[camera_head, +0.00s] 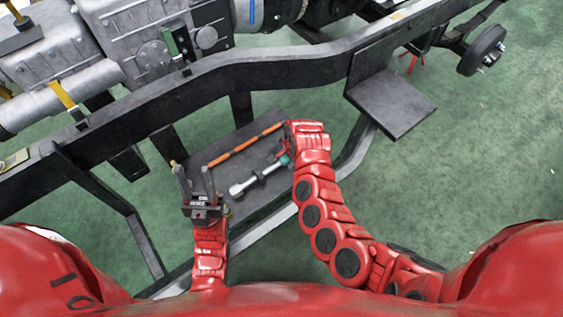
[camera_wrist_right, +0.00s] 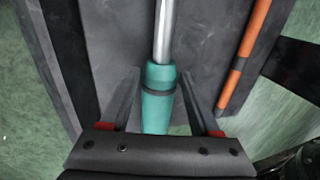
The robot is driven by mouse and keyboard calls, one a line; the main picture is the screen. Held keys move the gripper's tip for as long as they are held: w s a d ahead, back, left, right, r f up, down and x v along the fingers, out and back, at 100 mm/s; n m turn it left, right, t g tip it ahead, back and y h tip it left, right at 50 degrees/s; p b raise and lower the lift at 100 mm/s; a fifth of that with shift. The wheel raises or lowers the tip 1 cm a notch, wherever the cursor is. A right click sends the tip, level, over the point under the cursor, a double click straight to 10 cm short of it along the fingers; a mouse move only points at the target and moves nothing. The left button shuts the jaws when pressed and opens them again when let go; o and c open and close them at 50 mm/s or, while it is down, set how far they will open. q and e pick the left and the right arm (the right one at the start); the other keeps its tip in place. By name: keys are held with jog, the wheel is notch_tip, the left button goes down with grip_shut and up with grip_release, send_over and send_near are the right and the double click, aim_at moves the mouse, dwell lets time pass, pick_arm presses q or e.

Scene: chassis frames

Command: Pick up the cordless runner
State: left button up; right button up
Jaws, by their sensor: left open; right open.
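The cordless runner (camera_head: 245,186), a long tool with a silver shaft, a dark middle part and a teal grip, lies on the grey shelf (camera_head: 240,140). In the right wrist view its teal grip (camera_wrist_right: 157,84) sits between the two fingers of my right gripper (camera_wrist_right: 160,74), which is open around it with gaps on both sides. In the head view my right wrist partly hides the teal end. My left gripper (camera_head: 194,171) is open and empty, left of the tool near the shelf's left edge.
An orange rod with black bands (camera_head: 237,146) lies on the shelf beyond the tool; it also shows in the right wrist view (camera_wrist_right: 246,52). A dark chassis beam (camera_head: 270,70) runs behind the shelf. A dark plate (camera_head: 392,103) juts out at right. Green floor lies around.

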jog(key=shift+w+a+f, duration=0.1)
jog(key=shift+f, duration=0.45)
grip_shut()
